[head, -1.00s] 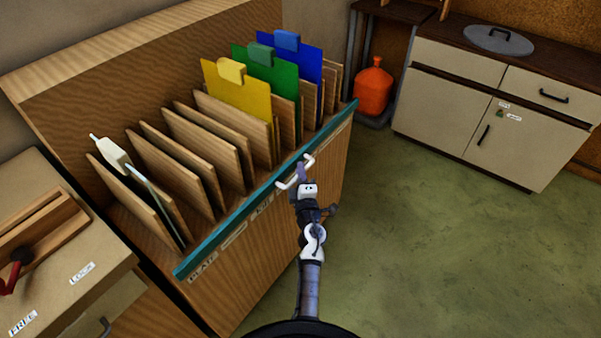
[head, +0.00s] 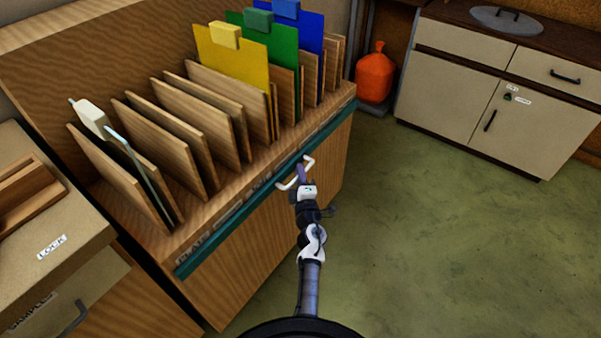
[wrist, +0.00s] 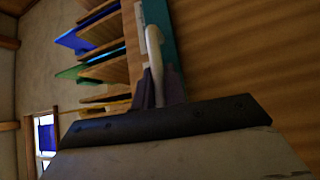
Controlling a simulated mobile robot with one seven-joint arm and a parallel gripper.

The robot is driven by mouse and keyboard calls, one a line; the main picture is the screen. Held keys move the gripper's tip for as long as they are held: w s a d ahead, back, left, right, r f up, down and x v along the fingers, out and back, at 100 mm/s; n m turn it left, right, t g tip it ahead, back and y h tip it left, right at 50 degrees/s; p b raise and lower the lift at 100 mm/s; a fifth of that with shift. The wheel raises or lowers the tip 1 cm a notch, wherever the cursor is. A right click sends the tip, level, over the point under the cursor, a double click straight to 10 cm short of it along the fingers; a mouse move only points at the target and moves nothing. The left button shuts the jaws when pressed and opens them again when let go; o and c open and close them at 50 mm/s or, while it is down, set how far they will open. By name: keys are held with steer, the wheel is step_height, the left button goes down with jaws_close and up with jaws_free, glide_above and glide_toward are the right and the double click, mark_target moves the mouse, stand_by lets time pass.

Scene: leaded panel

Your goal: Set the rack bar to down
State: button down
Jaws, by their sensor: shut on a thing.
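The rack bar (head: 232,230) is a long teal strip across the front of the wooden rack. It sits below the rack's front lip, with the label strip (head: 228,213) showing above it. A white handle (head: 309,164) stands out from the bar near its right part. My gripper (head: 299,175) is shut on this handle. In the wrist view, the gripper's fingers (wrist: 158,90) are around the white handle (wrist: 153,45), beside the teal bar (wrist: 163,30). The fingers hide part of the handle.
The rack (head: 222,190) holds upright wooden dividers and yellow (head: 233,68), green (head: 268,52) and blue (head: 296,35) sheets. A pale-handled glass piece (head: 95,118) stands at the left. A bench (head: 50,215) is at left.

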steer(key=shift+f, duration=0.35)
steer(key=c, duration=1.7)
jaws_free()
steer(key=shift+f, duration=0.1)
steer(key=shift+s, duration=0.1)
